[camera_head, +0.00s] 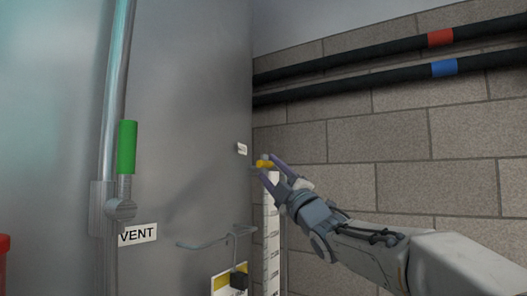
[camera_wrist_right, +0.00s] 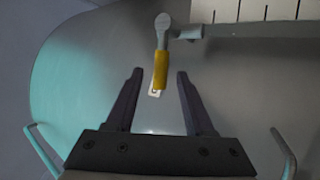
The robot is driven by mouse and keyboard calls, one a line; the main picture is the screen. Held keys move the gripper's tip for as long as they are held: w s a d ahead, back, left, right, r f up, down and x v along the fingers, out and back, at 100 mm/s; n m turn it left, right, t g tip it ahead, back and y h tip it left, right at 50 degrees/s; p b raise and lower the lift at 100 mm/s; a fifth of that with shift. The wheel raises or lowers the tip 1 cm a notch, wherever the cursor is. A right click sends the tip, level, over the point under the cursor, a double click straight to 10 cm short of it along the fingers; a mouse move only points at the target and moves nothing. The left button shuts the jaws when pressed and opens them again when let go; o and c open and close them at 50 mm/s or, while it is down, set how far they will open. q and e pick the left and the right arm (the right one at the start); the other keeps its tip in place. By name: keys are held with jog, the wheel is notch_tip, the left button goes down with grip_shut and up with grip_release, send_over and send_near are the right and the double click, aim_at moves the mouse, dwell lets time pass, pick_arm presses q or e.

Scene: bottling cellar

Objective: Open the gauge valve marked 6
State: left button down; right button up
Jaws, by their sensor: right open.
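A small yellow valve lever (camera_head: 264,163) sits at the top of the white gauge strip (camera_head: 271,235) on the edge of the grey tank. In the right wrist view the yellow lever (camera_wrist_right: 160,70) hangs from a grey pivot at the end of a pipe. My right gripper (camera_head: 265,165) is open, with the lever between its fingertips in the picture. In the right wrist view my right gripper (camera_wrist_right: 160,72) shows a gap on both sides of the lever. A small white tag (camera_head: 242,149) is on the tank; its marking is too small to read. My left gripper is not in view.
A green-handled valve (camera_head: 127,147) on a vertical pipe stands at the left above a VENT label (camera_head: 138,234). A bent metal rod (camera_head: 205,243) sticks out from the tank (camera_head: 190,100) below the gripper. A brick wall (camera_head: 400,150) with two black pipes is behind.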

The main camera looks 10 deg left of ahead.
aim_at(266, 167)
jog(key=shift+p+x, duration=1.15)
jog(key=shift+x, duration=0.6)
grip_shut()
